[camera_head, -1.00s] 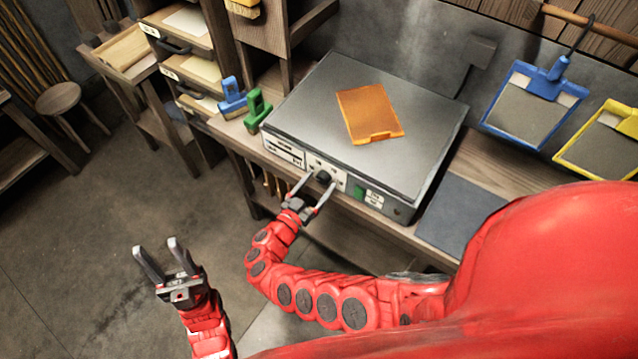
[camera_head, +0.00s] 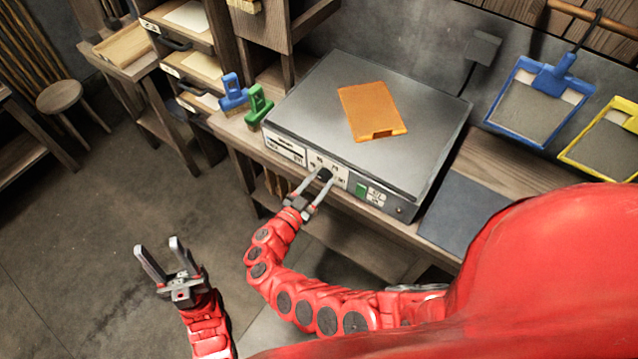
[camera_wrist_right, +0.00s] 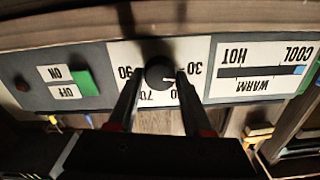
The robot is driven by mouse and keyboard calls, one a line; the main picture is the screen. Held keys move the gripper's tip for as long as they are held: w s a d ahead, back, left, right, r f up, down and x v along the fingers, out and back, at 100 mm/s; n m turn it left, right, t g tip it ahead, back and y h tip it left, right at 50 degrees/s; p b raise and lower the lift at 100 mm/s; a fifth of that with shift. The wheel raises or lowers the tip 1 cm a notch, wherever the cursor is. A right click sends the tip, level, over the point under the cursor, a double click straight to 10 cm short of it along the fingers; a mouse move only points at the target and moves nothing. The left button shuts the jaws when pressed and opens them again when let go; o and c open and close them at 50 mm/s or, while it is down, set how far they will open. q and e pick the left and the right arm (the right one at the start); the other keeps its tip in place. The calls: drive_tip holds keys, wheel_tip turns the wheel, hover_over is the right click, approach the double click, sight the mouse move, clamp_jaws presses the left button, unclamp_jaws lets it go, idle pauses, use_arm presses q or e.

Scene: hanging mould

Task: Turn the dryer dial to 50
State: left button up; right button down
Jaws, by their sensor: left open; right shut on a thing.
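The dryer (camera_head: 300,110) is a grey flat-topped box on the bench, with a control panel along its front. Its black round dial (camera_head: 325,175) sits mid-panel; in the right wrist view the dial (camera_wrist_right: 160,73) appears upside down, with 30 at right, 90 at left and 70 below. A pale mark on the dial points right and slightly down, between 30 and a number partly hidden by a finger. My right gripper (camera_head: 316,181) is shut on the dial, one finger on each side. My left gripper (camera_head: 157,245) is open and empty over the floor at lower left.
An orange sheet (camera_head: 371,110) lies on the dryer. Beside the dial are a green ON/OFF switch (camera_wrist_right: 84,82) and a heat slider (camera_wrist_right: 262,71). Green (camera_head: 258,102) and blue (camera_head: 232,92) brushes stand left of the dryer. A blue-framed screen (camera_head: 532,105) hangs at right.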

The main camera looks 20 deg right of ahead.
drive_tip(key=m+b, duration=0.2)
drive_tip(key=b, duration=0.1)
drive_tip(key=m+b, duration=0.5)
drive_tip(key=b, duration=0.1)
drive_tip(key=shift+f+m, duration=0.3)
drive_tip(key=shift+m, duration=0.1)
drive_tip(key=shift+r+m+b, duration=0.2)
drive_tip(key=shift+m+b, duration=0.9)
drive_tip(key=shift+b, duration=0.3)
drive_tip(key=shift+c, duration=1.6)
unclamp_jaws()
drive_tip(key=shift+r, duration=0.1)
drive_tip(key=shift+s+a, duration=0.1)
